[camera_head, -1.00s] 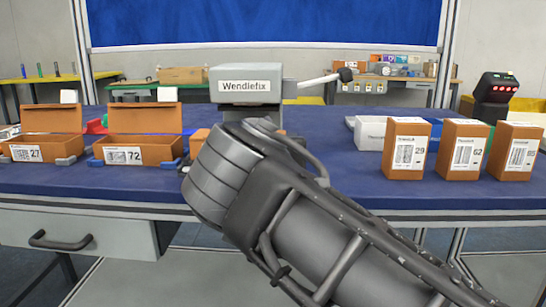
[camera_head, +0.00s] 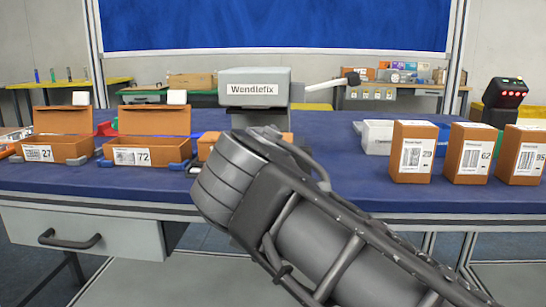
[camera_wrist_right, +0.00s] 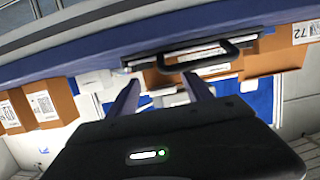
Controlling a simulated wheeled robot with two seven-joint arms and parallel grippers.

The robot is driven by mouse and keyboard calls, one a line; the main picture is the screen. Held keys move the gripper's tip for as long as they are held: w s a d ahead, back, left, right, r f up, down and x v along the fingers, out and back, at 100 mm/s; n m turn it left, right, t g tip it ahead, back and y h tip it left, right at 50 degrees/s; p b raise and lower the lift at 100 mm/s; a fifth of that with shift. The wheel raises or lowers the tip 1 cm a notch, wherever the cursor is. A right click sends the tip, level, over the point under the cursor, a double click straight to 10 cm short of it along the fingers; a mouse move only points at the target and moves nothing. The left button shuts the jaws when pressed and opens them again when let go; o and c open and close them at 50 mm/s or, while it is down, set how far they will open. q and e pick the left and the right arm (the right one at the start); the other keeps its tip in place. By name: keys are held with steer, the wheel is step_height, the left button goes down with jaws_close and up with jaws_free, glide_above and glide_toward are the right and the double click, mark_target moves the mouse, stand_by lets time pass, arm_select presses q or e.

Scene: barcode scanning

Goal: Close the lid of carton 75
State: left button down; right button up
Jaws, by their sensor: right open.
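An orange carton (camera_head: 207,146) stands at the middle of the blue table, mostly hidden behind my right arm. Its number and lid cannot be read, so I cannot confirm it is carton 75. My right arm reaches up to it from the lower right, and its fingers are hidden in the head view. In the right wrist view my right gripper (camera_wrist_right: 163,92) is open, with nothing between its fingers. An orange-tan carton surface (camera_wrist_right: 165,78) shows beyond the fingers. I cannot tell whether they touch it. My left gripper is not in view.
Open cartons 27 (camera_head: 62,150) and 72 (camera_head: 150,152) stand left with lids upright. Closed cartons 29 (camera_head: 412,160), 62 (camera_head: 466,160) and another (camera_head: 520,160) stand right. A grey Wendlefix machine (camera_head: 254,88) with a lever stands behind the middle. The table front right of centre is clear.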

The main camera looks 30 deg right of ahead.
steer(key=shift+r, duration=0.1)
steer(key=shift+s+a+r, duration=0.2)
steer(key=shift+s+a, duration=0.1)
steer(key=shift+s, duration=0.05)
steer(key=p+v, duration=0.2)
steer(key=v, duration=0.4)
steer(key=shift+s+a, duration=0.25)
steer(key=shift+s, duration=0.1)
